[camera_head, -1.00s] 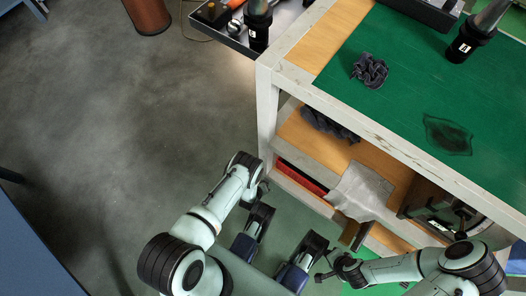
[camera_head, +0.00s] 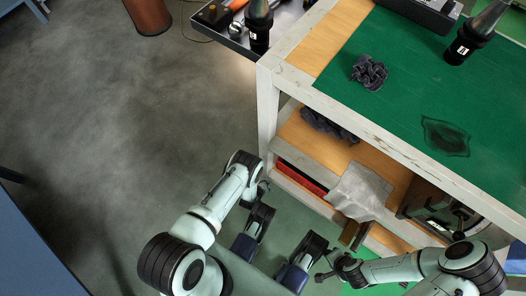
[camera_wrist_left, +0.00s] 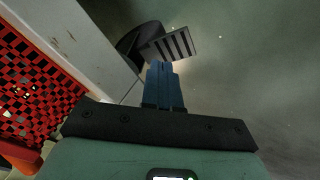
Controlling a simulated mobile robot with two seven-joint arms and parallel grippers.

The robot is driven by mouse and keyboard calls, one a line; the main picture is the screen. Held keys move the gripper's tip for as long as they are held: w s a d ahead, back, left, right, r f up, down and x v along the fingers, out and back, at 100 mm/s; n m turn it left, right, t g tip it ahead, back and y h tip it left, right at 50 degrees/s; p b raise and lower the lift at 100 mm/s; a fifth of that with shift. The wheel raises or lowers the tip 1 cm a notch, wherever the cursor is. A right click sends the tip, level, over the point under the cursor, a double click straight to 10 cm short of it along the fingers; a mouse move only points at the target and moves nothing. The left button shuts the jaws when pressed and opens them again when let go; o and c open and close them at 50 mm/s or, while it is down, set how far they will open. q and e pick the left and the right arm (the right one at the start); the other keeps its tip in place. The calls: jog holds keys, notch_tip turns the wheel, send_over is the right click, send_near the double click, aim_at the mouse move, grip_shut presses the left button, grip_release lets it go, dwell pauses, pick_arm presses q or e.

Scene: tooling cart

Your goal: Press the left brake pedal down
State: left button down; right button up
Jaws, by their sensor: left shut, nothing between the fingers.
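The left brake pedal (camera_wrist_left: 172,46) shows in the left wrist view as a dark plate with pale ribs. It sticks out from a black caster (camera_wrist_left: 133,44) at the foot of the cart's white leg (camera_wrist_left: 82,38). My left gripper (camera_wrist_left: 162,68) is shut and empty, its blue fingertips just short of the pedal in the picture. I cannot tell whether they touch it. In the head view the pedal is hidden and my left arm reaches down beside the cart's near leg. My right gripper (camera_head: 323,275) is low in front of the cart, its finger opening unclear.
The cart's green top (camera_head: 405,85) holds a crumpled dark cloth (camera_head: 369,72) and a black tool holder (camera_head: 477,33). A grey cloth (camera_head: 358,191) hangs from the lower shelf. A red perforated panel (camera_wrist_left: 35,85) is close at left in the wrist view. Open floor lies left.

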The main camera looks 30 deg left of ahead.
pick_arm(q)
jog(key=shift+r, duration=0.45)
notch_tip(320, 180, up, 5)
jog(key=p, duration=0.4)
dwell(0.6)
